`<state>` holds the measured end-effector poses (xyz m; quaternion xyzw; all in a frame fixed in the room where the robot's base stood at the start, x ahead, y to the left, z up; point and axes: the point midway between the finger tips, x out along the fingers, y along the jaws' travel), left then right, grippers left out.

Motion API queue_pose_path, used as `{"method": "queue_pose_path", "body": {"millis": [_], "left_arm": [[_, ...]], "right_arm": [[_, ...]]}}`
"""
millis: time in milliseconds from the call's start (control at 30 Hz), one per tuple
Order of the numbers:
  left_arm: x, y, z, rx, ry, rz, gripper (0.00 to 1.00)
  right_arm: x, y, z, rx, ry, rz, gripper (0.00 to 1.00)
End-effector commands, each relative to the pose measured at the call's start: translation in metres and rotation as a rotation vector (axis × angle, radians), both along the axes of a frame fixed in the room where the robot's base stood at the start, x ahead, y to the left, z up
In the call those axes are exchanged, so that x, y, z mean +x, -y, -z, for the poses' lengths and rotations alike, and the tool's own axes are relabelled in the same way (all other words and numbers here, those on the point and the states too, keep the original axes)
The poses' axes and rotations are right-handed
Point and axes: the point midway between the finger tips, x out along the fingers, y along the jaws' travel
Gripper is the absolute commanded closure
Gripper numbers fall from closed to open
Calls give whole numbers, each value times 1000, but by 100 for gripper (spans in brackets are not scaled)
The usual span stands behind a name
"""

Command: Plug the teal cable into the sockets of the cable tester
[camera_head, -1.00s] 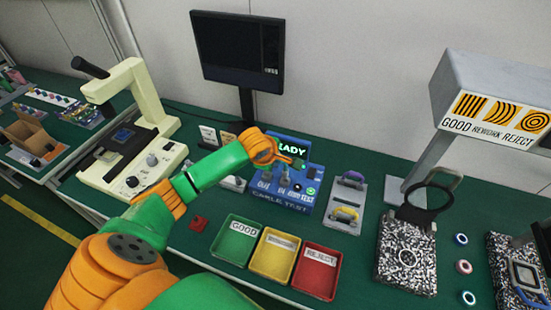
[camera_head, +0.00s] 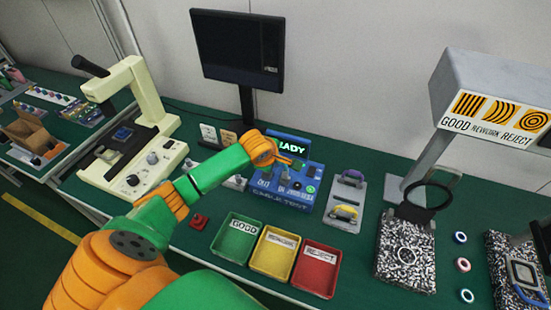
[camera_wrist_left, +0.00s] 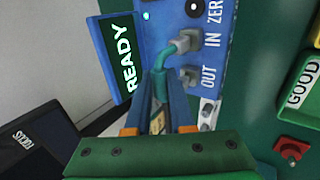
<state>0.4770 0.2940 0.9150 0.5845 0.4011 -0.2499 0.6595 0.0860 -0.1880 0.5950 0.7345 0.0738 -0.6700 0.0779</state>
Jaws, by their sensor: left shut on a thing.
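The blue cable tester (camera_head: 300,192) stands at the middle of the bench, with its screen (camera_head: 291,147) reading READY. In the left wrist view its face (camera_wrist_left: 215,25) shows the labels IN and OUT. My left gripper (camera_head: 288,160) is over the tester. In the left wrist view my left gripper (camera_wrist_left: 160,100) is shut on the teal cable (camera_wrist_left: 160,62). The cable bends from between the fingers to a grey plug (camera_wrist_left: 186,42) at the tester face near IN. A second grey piece (camera_wrist_left: 190,76) is near OUT. I cannot tell how deep either sits. My right gripper is not in view.
Green, yellow and red trays (camera_head: 275,253) stand in front of the tester. A grey rack (camera_head: 346,202) with purple and yellow cables is to its right. A cream microscope-like machine (camera_head: 135,150) is to the left, and a black monitor (camera_head: 240,50) is behind.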

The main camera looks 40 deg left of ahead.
Motion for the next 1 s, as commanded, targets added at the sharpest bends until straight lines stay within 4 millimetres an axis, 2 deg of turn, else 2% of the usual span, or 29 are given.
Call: {"method": "queue_pose_path", "body": {"millis": [533,567,667,1000], "left_arm": [[0,0,14,0,-1,-1,100],[0,0,14,0,0,-1,71],[0,0,13,0,0,-1,44],[-2,0,10,-1,1,1,44]], "right_arm": [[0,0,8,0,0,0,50],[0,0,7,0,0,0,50],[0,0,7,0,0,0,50],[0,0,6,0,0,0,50]]}}
